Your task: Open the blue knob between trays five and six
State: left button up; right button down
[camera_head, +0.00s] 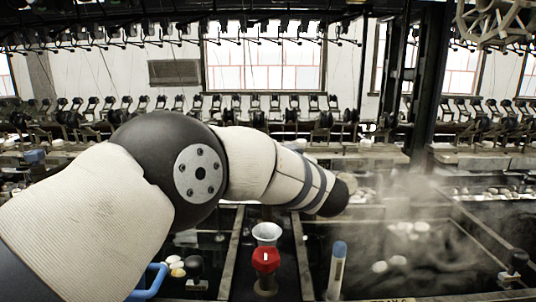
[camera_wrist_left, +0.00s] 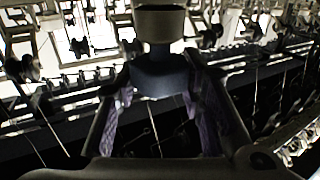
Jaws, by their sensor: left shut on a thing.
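In the left wrist view my left gripper (camera_wrist_left: 158,92) has its two fingers on either side of a dark blue knob (camera_wrist_left: 160,74) and is shut on it. A pale cylindrical part (camera_wrist_left: 159,22) joins the knob at the top of that view. In the head view my left arm reaches in from the left across the basins and hides its gripper and that knob. A red knob (camera_head: 265,261) stands in front of the arm on a dark strip between basins. My right gripper is not in view.
A white cup (camera_head: 267,232) is behind the red knob. A blue-topped pale stick (camera_head: 337,270) stands to its right. A blue loop (camera_head: 150,284) and a black knob (camera_head: 194,266) are at the left. Steam rises over the right basin (camera_head: 440,250), and reeling machinery lines the back.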

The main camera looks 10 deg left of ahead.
pick_arm(q)
jog(key=o, duration=1.2)
jog(key=shift+c, duration=0.2)
jog(key=v, duration=0.7)
jog(key=shift+s, duration=0.15)
jog(key=shift+d, duration=0.15)
